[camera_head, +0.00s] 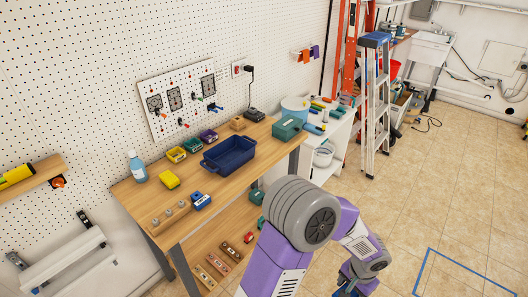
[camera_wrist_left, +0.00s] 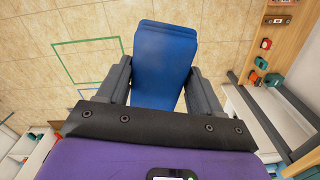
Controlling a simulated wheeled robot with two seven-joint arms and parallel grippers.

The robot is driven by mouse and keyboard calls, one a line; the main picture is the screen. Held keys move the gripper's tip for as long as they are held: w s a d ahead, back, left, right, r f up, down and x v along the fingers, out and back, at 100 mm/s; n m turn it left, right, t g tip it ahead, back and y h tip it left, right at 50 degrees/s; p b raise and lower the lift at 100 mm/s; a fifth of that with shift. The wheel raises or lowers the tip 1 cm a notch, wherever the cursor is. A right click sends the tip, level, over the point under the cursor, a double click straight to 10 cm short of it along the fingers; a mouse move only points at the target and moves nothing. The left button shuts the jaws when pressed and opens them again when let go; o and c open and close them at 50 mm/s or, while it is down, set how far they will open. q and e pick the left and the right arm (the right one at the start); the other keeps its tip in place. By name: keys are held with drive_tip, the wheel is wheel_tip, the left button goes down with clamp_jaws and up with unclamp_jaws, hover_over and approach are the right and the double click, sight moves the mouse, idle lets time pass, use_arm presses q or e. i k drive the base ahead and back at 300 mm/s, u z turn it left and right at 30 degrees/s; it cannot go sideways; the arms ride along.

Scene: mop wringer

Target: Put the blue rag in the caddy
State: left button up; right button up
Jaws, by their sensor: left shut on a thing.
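The blue rag (camera_wrist_left: 165,55) hangs flat between the two fingers of my left gripper (camera_wrist_left: 162,85) in the left wrist view, with bare floor behind it. The gripper is shut on it. In the head view my left gripper (camera_head: 354,284) is low at the bottom edge, over the floor to the right of the workbench, and mostly cut off. A dark blue open tub (camera_head: 229,148), which looks like the caddy, sits on the workbench, apart from the gripper. My right gripper does not show.
Orange and purple rags (camera_head: 306,54) hang on the wall.

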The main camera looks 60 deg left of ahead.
sight(224, 164)
drive_tip(key=u, duration=0.5)
drive_tip(key=i, duration=1.2)
drive_tip(key=u, duration=1.85)
drive_tip(key=i, duration=1.45)
drive_tip(key=u, duration=0.1)
